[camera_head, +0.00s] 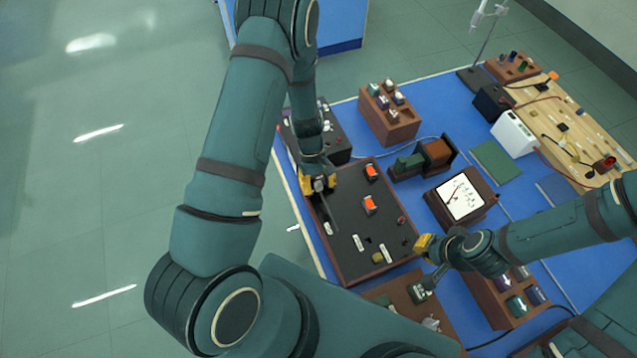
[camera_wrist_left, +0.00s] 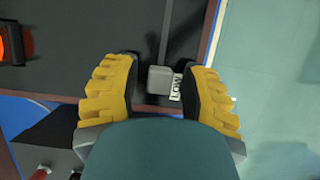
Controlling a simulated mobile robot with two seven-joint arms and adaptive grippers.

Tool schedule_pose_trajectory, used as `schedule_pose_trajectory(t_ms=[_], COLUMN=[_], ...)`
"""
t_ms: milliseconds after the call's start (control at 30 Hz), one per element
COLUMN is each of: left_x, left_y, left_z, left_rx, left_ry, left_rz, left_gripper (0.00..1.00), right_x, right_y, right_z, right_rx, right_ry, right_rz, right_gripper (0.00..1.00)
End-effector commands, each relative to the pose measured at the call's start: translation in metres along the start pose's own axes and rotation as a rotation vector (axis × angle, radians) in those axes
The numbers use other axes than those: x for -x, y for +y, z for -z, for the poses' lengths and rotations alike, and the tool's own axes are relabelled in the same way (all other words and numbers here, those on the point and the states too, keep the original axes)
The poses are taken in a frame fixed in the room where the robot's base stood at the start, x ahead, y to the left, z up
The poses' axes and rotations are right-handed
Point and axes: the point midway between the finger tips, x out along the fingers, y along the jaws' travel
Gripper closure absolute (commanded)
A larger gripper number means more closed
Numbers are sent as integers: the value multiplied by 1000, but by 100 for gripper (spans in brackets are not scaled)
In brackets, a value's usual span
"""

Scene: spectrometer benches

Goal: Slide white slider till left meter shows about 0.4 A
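A pale grey-white slider knob (camera_wrist_left: 160,79) sits on a slot in a dark panel (camera_head: 345,255), near the panel's edge. A small white label (camera_wrist_left: 175,87) is beside it. My left gripper (camera_head: 318,184) is over the panel's left edge. In the left wrist view its yellow-padded fingers (camera_wrist_left: 155,88) are spread on both sides of the knob, with gaps visible. In the head view the gripper hides the knob. A white-faced meter (camera_head: 459,198) stands right of the panel; its reading is too small to tell. My right gripper (camera_head: 424,262) is near the panel's front right corner; its opening is unclear.
Orange switches (camera_head: 370,204) and small knobs stand on the panel. Brown blocks (camera_head: 389,112) with coloured parts, a white box (camera_head: 513,133) and a wooden board (camera_head: 565,125) are farther back on the blue bench. Floor is open to the left.

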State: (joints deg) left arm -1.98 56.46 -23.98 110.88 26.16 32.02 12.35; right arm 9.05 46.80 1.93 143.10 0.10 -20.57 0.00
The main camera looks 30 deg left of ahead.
Motion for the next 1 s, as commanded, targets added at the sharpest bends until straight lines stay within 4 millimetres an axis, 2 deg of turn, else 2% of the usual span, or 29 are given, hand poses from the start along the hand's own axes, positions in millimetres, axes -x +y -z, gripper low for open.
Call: schedule_pose_trajectory(t_ms=[33,100,367,467,700,800,1000], left_x=[0,0,0,-5,-22,-24,-24], left_y=[0,0,0,0,0,-1,-1], left_z=[0,0,0,-10,-49,-55,-55], left_rx=[0,0,0,-1,0,0,1], left_ry=[0,0,0,-3,-4,-1,3], left_rz=[0,0,1,1,2,2,1], left_gripper=[80,100,100,100,100,100,100], right_x=[0,0,0,-1,-5,-6,-5], right_y=[0,0,0,0,2,2,2], right_z=[0,0,0,0,-1,-1,-1], right_rx=[0,0,0,0,-1,-1,-1], right_ry=[0,0,0,0,1,1,1], right_rz=[0,0,0,0,0,0,0], right_gripper=[100,100,100,100,100,100,100])
